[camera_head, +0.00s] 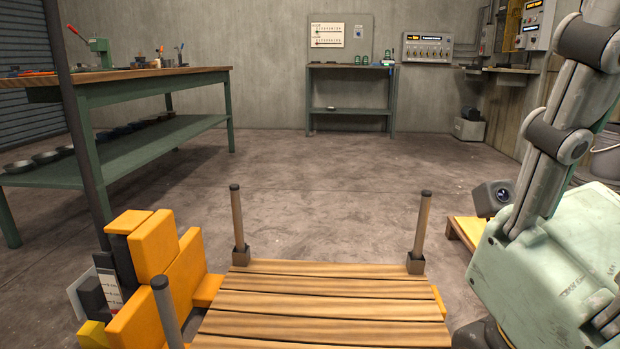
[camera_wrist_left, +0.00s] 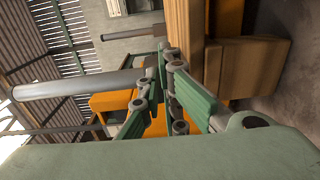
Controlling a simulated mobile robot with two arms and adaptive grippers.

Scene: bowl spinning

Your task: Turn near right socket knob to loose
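The wooden deck (camera_head: 320,310) lies at the bottom of the head view. Its far right socket (camera_head: 415,263) holds an upright post (camera_head: 422,222), and its far left socket (camera_head: 240,256) holds another post (camera_head: 236,215). A near left post (camera_head: 166,308) shows, but its socket is hidden. The near right socket and its knob are not visible in either view. In the left wrist view my left gripper (camera_wrist_left: 172,100) shows green fingers and grey joints; nothing is clearly held, and its opening is unclear. My right arm fills the right of the head view, with its gripper out of frame.
Orange blocks (camera_head: 155,245) stand at the deck's left. A green workbench (camera_head: 150,75) is at the left and a small table (camera_head: 350,68) at the back wall. A pallet (camera_head: 468,232) lies right of the deck. The floor beyond the deck is clear.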

